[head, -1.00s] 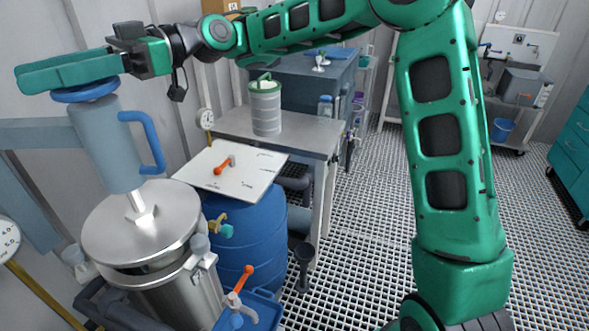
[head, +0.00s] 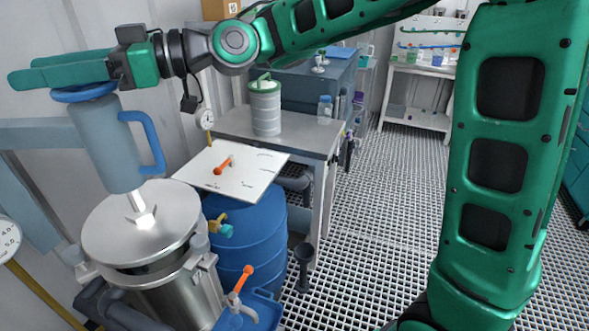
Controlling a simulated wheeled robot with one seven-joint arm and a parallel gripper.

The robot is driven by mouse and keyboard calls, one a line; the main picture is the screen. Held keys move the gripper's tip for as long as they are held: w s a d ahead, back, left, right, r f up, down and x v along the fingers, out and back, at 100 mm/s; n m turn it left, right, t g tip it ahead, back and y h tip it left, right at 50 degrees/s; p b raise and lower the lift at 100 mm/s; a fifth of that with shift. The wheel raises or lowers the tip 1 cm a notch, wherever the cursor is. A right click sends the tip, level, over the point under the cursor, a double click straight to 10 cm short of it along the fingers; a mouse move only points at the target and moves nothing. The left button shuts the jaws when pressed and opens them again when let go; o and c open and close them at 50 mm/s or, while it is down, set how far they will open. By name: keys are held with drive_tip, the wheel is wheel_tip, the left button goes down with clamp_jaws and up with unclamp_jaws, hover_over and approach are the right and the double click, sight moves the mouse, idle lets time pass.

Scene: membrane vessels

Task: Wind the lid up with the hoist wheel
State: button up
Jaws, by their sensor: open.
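The hoist wheel (head: 84,94) is a blue disc on top of a blue-grey hoist body (head: 108,150) with a curved blue handle at its right. A rod runs down from the hoist to the round steel lid (head: 175,215) of the steel vessel (head: 185,300). A dark gap shows between the lid and the vessel's rim; its height is hard to judge. My gripper (head: 16,79) is open, its long green fingers lying level over the wheel and hiding most of its top. I cannot tell whether the fingers touch the wheel.
A blue barrel (head: 255,238) stands right of the vessel, with a white board (head: 250,178) carrying an orange-handled lever above it. A grey bench (head: 300,140) holds a green-lidded canister (head: 266,110). A dial gauge (head: 8,238) is at the left edge. The grated floor (head: 365,220) is open.

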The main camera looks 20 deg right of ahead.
drive_tip(key=shift+w+d+m+t+h, duration=0.1)
drive_tip(key=shift+w+m+t+h, duration=0.25)
drive_tip(key=shift+m+t, duration=0.85)
drive_tip(key=shift+w+d+m+t+h, duration=0.1)
drive_tip(key=shift+w+m+t+h, duration=0.4)
drive_tip(key=shift+t, duration=1.1)
drive_tip(key=shift+w+m+t+h, duration=0.1)
drive_tip(key=shift+m+t+h, duration=0.15)
drive_tip(key=shift+m+t, duration=1)
